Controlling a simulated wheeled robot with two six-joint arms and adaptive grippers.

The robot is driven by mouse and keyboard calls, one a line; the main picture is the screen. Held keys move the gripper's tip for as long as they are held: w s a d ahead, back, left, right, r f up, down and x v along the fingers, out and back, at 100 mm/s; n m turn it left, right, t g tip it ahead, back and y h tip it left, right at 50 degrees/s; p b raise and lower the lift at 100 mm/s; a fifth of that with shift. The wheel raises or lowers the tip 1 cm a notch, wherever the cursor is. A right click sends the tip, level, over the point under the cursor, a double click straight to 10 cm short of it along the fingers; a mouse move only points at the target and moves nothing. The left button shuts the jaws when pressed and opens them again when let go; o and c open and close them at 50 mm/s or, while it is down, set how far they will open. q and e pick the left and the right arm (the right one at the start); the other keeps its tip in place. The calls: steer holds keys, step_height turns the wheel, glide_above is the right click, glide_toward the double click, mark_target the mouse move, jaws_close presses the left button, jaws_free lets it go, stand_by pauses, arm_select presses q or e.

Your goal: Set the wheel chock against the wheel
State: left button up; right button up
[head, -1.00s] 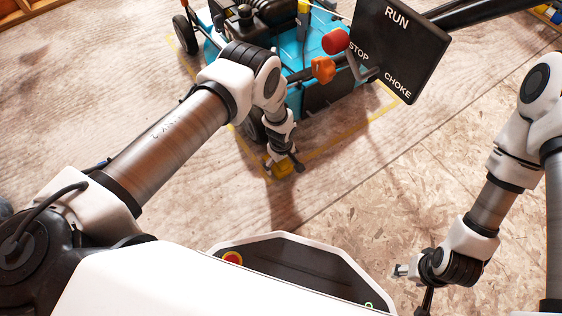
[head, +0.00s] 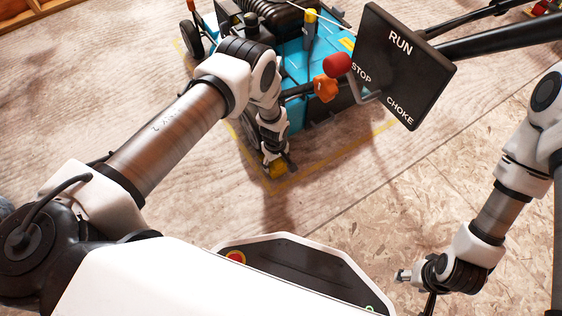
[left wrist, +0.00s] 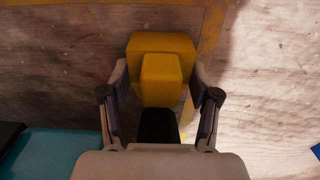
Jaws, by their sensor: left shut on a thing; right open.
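The yellow wheel chock (head: 277,171) is low over or on the floor behind the mower; I cannot tell if it touches the floor. My left gripper (head: 276,162) is shut on it. In the left wrist view the chock (left wrist: 160,43) sits between both fingers. The blue mower (head: 330,100) stands beyond. Its near wheel (head: 247,130) is mostly hidden behind my left arm, so the gap to the chock cannot be seen. My right gripper (head: 402,276) is open and empty at the lower right, far from the chock.
A yellow line (head: 330,158) on the floor frames the mower. A black RUN/STOP/CHOKE panel (head: 402,65), a red knob (head: 337,65) and an orange knob (head: 325,89) stick out above the mower. The board floor at the right is clear.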

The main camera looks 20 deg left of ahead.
arm_select(q)
steer(key=shift+w+a+f, duration=0.15)
steer(key=shift+w+a, duration=0.15)
steer(key=shift+a, duration=0.1)
steer(key=o, duration=1.3)
steer(key=shift+f, duration=0.1)
steer(key=shift+o, duration=0.2)
step_height(320, 180, up, 12)
steer(key=shift+d, duration=0.1)
